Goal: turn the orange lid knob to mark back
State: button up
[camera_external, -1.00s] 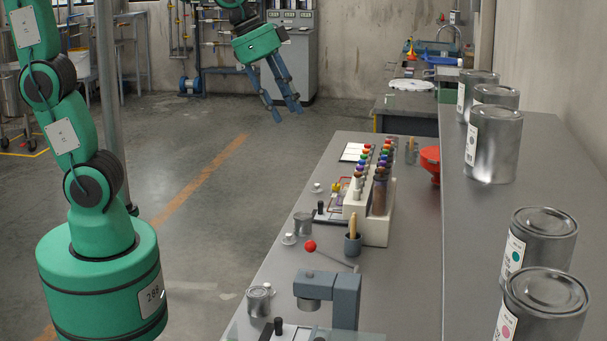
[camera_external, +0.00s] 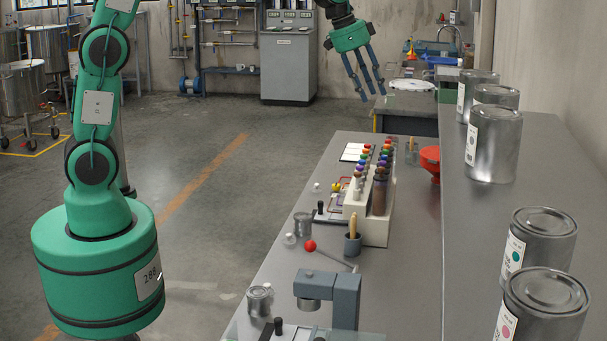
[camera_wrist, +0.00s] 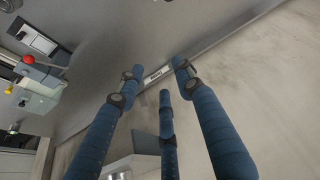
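My gripper (camera_external: 368,95) has three blue fingers. It hangs in the air in front of the back of the hall, with its fingers spread apart and empty. In the wrist view, the fingers (camera_wrist: 160,75) point toward the grey bench edge with nothing between them. A white rack (camera_external: 375,231) on the bench holds bottles topped with a row of small coloured caps (camera_external: 363,165). Some caps look red or orange, but I cannot tell which thing is the orange lid knob. No mark is readable. My gripper touches none of these things.
A press (camera_external: 346,298) with a red ball lever (camera_external: 310,246) stands on the near bench. A brush cup (camera_external: 352,244) and a red funnel-like piece (camera_external: 431,160) are near the rack. Metal cans (camera_external: 494,145) line the right shelf. The floor (camera_external: 235,215) left of the bench is clear.

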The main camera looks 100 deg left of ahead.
jog(key=a+f+p, duration=0.1)
jog(key=a+f, duration=0.2)
jog(key=a, duration=0.5)
jog(key=a+f+p, duration=0.1)
jog(key=a+f, duration=0.2)
jog(key=a, duration=0.5)
jog(key=n+p, duration=0.1)
jog(key=p, duration=0.2)
send_near(386, 145)
jog(key=v, duration=0.5)
jog(key=shift+w+d+f, duration=0.1)
jog(key=shift+w+d, duration=0.05)
jog(key=shift+w, duration=0.1)
jog(key=shift+f, duration=0.2)
jog(key=shift+a+p+x, duration=0.2)
jog(key=shift+p+x, duration=0.5)
jog(key=shift+x, duration=6)
jog(key=shift+s, duration=0.1)
grip_shut()
